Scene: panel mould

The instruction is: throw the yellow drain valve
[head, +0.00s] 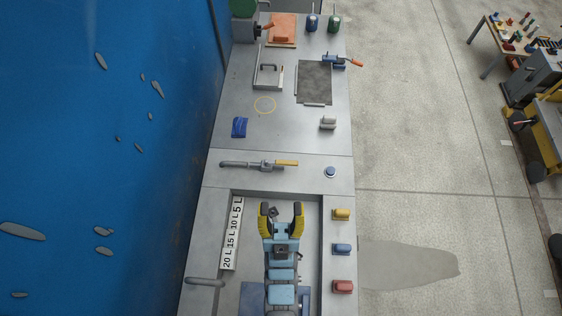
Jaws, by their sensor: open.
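The drain valve is a grey pipe fitting (242,165) lying across the metal bench, with a yellow lever handle (287,163) at its right end. The lever points right, in line with the pipe. My gripper (282,208) has yellow and dark fingers spread apart, with nothing between them. It is in front of the valve, below it in the picture and over the recessed basin, apart from the lever. How high it is above the bench I cannot tell.
A level scale (231,233) stands at the basin's left side. Yellow (341,214), blue (342,249) and red (342,287) blocks line its right rim. A blue button (330,171) sits right of the lever. A blue wall (110,120) bounds the left. A grey pipe (205,281) is at lower left.

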